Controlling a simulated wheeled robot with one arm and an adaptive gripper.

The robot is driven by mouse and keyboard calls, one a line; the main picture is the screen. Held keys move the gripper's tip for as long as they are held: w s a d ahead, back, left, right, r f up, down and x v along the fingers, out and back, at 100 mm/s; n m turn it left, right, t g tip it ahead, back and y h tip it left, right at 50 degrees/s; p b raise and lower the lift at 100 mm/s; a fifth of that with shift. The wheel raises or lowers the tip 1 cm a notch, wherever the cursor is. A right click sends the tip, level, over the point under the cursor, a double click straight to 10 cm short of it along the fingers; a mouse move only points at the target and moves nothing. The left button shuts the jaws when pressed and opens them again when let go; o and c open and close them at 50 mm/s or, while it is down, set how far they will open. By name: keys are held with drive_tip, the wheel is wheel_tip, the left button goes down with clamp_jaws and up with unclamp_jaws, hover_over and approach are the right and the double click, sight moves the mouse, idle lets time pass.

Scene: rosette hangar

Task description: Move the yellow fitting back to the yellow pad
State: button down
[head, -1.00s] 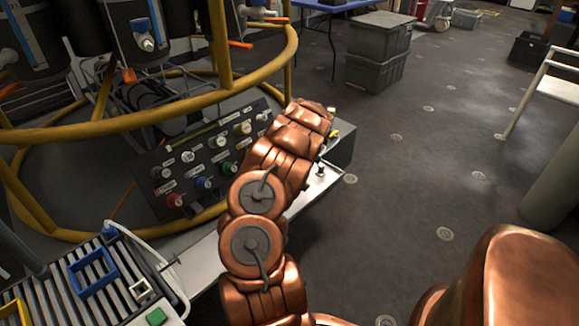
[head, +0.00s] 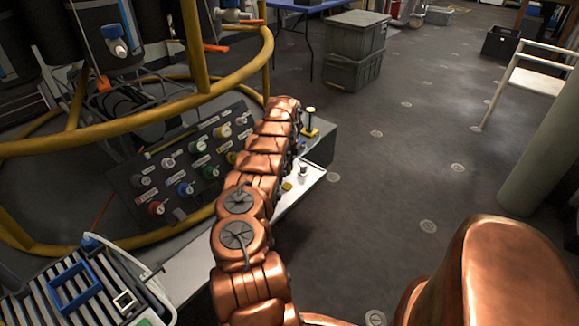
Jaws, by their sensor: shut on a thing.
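My copper arm reaches up from the bottom middle of the head view, over the edge of the white bench (head: 198,270) beside the labelled panel. My gripper is hidden behind the far end of the arm, so what it holds does not show. A small yellow round piece (head: 287,185), possibly the yellow pad, lies on the bench just right of the arm. A yellow-based piece with a dark top (head: 310,124) stands upright beyond it by the dark box. I cannot tell whether either is the task's fitting or pad.
The dark panel (head: 152,188) carries several coloured fittings left of my arm. A yellow tubular frame (head: 140,118) rises behind it. A small dark and white piece (head: 303,172) stands on the bench. A slatted tray (head: 35,300) is at lower left. Open floor (head: 385,200) lies to the right.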

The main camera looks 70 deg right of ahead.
sight(287, 185)
drive_tip(key=shift+w+a+f, duration=0.15)
drive_tip(key=shift+f, duration=0.1)
drive_tip(key=shift+f, duration=2.75)
drive_tip(key=shift+b, duration=0.3)
drive_tip(key=shift+f+b, duration=0.5)
drive_tip(key=shift+b, duration=0.1)
idle(1.1)
drive_tip(key=c, duration=0.9)
unclamp_jaws()
